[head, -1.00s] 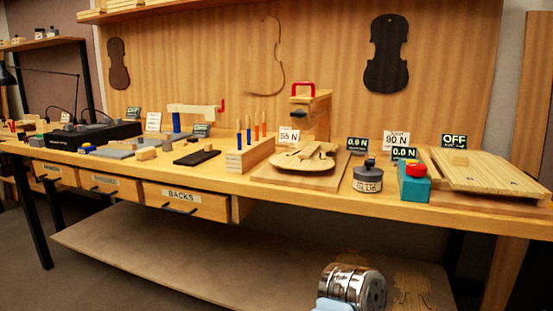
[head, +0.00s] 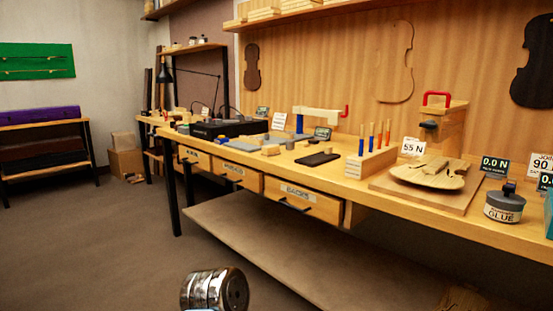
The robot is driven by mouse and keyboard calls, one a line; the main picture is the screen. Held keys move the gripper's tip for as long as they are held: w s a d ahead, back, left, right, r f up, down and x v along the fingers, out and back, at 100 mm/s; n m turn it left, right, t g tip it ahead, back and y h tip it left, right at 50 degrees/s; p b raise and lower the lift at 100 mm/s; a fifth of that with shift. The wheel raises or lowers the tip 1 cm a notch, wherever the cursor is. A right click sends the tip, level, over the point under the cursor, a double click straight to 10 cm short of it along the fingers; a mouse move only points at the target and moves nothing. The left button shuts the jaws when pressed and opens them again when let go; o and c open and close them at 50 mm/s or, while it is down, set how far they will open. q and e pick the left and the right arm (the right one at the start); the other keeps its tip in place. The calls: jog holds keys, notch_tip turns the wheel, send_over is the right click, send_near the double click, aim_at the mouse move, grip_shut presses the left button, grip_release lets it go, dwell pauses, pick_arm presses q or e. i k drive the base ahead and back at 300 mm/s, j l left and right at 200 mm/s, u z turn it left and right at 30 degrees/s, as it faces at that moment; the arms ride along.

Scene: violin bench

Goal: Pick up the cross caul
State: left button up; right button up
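I cannot tell for sure which piece is the cross caul. A violin-shaped wooden plate (head: 410,173) lies on a flat board at the right of the bench, with narrow wooden pieces (head: 437,166) on it. Neither of my grippers shows; only a shiny metal part of my own arm is in view at the bottom, well below and in front of the bench.
The workbench (head: 345,190) has drawers (head: 310,202) and a low shelf (head: 270,240) below. A block of chisels (head: 370,162), a wooden block with a red handle (head: 440,120) and a glue pot (head: 504,205) stand on it. Open floor (head: 90,250) lies to the left.

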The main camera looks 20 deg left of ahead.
aim_at(317, 159)
jog(key=u, duration=0.6)
jog(key=z, duration=0.8)
jog(key=j+z, duration=0.85)
jog(key=k+j+z, duration=0.1)
jog(key=j+z, duration=0.3)
